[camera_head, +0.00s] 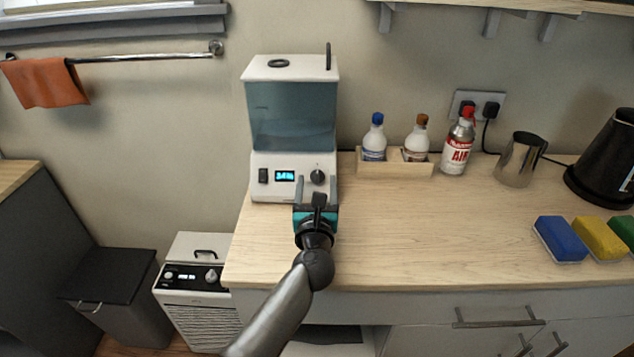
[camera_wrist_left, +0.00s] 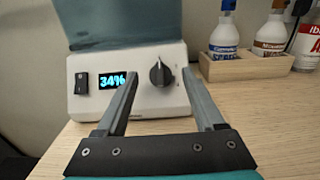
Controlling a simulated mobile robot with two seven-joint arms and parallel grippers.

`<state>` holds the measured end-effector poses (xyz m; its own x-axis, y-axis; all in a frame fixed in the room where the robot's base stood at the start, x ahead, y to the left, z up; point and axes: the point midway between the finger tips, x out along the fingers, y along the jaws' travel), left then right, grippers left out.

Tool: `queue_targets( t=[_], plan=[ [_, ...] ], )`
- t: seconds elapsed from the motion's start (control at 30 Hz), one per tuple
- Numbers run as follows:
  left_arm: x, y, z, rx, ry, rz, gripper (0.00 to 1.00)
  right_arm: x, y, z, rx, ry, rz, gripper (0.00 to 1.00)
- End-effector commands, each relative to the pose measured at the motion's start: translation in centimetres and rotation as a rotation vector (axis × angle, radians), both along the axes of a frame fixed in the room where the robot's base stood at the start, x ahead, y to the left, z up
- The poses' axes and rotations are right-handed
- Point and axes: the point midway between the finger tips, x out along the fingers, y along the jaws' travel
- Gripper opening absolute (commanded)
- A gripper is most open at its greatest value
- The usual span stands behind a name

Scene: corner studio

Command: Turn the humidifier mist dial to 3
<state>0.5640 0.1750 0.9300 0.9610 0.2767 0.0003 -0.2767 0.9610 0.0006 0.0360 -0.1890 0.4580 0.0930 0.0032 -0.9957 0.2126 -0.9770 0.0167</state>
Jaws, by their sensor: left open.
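The humidifier (camera_head: 291,120) is a white machine with a blue tinted tank, standing at the left end of the wooden counter. Its front panel has a black switch, a lit display reading 34% (camera_wrist_left: 112,81) and a dark round dial (camera_head: 317,177). In the left wrist view the dial (camera_wrist_left: 160,74) has its raised grip roughly upright; its scale numbers are too small to read. My left gripper (camera_head: 316,184) is open in front of the panel. In the left wrist view its fingers (camera_wrist_left: 161,82) stand either side of the dial, apart from it. My right gripper is out of view.
A wooden caddy (camera_head: 395,169) with two bottles stands right of the humidifier, then a spray can (camera_head: 458,143), a metal pitcher (camera_head: 519,160) and a black kettle (camera_head: 605,160). Sponges (camera_head: 562,240) lie at the right front. The counter's middle is clear. A white appliance (camera_head: 196,290) stands on the floor.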

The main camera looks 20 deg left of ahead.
Motion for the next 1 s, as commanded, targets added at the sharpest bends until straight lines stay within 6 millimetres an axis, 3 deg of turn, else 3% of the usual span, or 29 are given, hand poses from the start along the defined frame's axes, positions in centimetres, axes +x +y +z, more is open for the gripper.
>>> queue_targets(
  t=[0.2, 0.53, 1.0],
  plan=[
    [1.4, 0.3, 0.0, -0.001, 0.0, -0.001, 0.7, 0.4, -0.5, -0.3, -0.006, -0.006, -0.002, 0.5],
    [1.5, 0.4, 0.0, -0.001, 0.001, -0.001, 0.69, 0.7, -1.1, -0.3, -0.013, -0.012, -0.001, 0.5],
    [1.5, 0.4, 0.0, -0.001, 0.001, 0.0, 0.16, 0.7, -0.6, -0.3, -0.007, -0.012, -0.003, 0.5]
  ],
)
